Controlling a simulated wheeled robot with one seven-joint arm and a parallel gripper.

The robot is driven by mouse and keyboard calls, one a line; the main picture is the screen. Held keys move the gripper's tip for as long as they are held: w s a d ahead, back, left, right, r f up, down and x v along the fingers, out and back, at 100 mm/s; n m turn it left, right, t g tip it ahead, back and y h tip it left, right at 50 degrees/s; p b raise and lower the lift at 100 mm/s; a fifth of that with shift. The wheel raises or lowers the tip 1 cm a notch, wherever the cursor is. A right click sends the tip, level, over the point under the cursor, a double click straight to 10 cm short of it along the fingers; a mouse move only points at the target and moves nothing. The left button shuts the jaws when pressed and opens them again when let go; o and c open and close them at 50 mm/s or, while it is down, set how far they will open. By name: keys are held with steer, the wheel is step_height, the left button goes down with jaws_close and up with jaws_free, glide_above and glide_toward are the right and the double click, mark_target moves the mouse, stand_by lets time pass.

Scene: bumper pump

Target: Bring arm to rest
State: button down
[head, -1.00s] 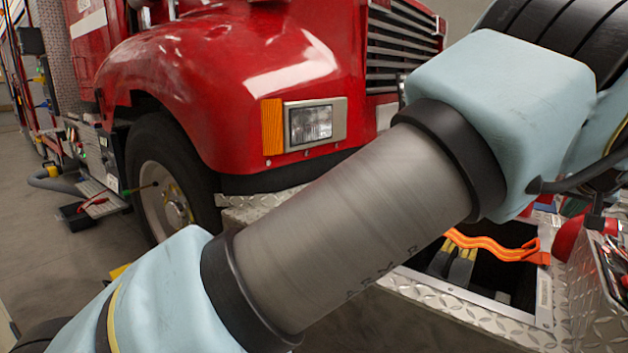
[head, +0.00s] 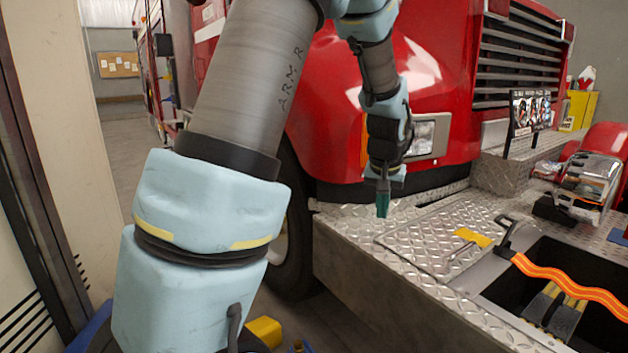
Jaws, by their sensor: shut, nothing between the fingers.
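My arm is in the head view, its large grey and pale blue links rising on the left and folding over at the top. My gripper (head: 383,200) hangs pointing down in the middle of the view, in front of the truck's headlight. Its narrow green fingers are together with nothing between them. The fingertips appear over the back left part of the bumper's diamond-plate top (head: 350,222); I cannot tell the exact gap.
The red fire truck (head: 440,90) stands behind the bumper. On the right are an open bumper compartment with an orange strap (head: 570,280), a yellow-tabbed hatch (head: 430,240) and a chrome fitting (head: 590,180). A pale wall panel (head: 60,130) is close on the left.

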steer(key=s+a+n, duration=0.1)
steer(key=s+a, duration=0.4)
steer(key=a, duration=0.3)
steer(key=s+a+n+g+p, duration=0.1)
steer(key=s+a, duration=0.4)
steer(key=a, duration=0.3)
steer(key=s+a+n+g+y+p, duration=0.1)
steer(key=s+a, duration=0.3)
steer(key=a, duration=0.4)
steer(key=shift+s+f, duration=0.35)
steer(key=shift+s, duration=0.05)
